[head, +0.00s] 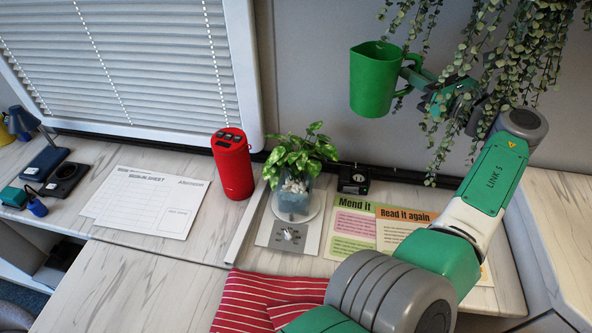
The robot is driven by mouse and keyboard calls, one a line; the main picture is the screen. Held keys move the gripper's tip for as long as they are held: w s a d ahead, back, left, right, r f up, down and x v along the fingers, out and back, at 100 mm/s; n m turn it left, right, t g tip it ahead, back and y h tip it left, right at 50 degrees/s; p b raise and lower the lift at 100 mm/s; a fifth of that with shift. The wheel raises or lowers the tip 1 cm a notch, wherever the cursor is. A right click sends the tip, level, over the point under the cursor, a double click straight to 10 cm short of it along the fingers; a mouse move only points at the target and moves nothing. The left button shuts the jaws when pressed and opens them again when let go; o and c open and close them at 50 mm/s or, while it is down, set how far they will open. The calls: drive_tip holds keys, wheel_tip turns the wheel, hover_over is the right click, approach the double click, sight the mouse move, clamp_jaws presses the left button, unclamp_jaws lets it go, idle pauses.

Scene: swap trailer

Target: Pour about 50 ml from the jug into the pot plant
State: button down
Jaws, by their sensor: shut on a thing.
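The green jug (374,82) is held upright in the air, high above the counter at the upper right. My gripper (412,76) is shut on its handle, on the jug's right side. Trailing leaves partly cover the gripper. What is inside the jug cannot be seen. The pot plant (293,196) has green leaves, pale stones and a blue-grey translucent pot. It stands upright on a round white saucer on the counter, below and to the left of the jug.
Hanging vines (490,60) trail around my gripper and forearm. A red speaker (232,163) stands left of the plant, and a small black box (353,180) is at its right. Leaflets (355,225), a sign-in sheet (150,202) and a red striped cloth (265,300) lie on the counter.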

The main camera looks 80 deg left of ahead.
wheel_tip(320, 180, down, 26)
drive_tip(key=b, duration=2.3)
drive_tip(key=shift+r, duration=0.25)
drive_tip(key=shift+d+r, duration=0.1)
drive_tip(key=s+a+r+n+t+h+p, duration=0.2)
drive_tip(key=s+r+n+t+h+p, duration=0.3)
drive_tip(key=r+p, duration=0.9)
drive_tip(key=shift+s+a+n+p, duration=0.15)
drive_tip(key=shift+s+n+p, duration=1.85)
drive_tip(key=shift+p, duration=7.75)
drive_tip(key=shift+s+r+t, duration=0.25)
drive_tip(key=shift+s+t, duration=0.05)
drive_tip(key=shift+s, duration=0.15)
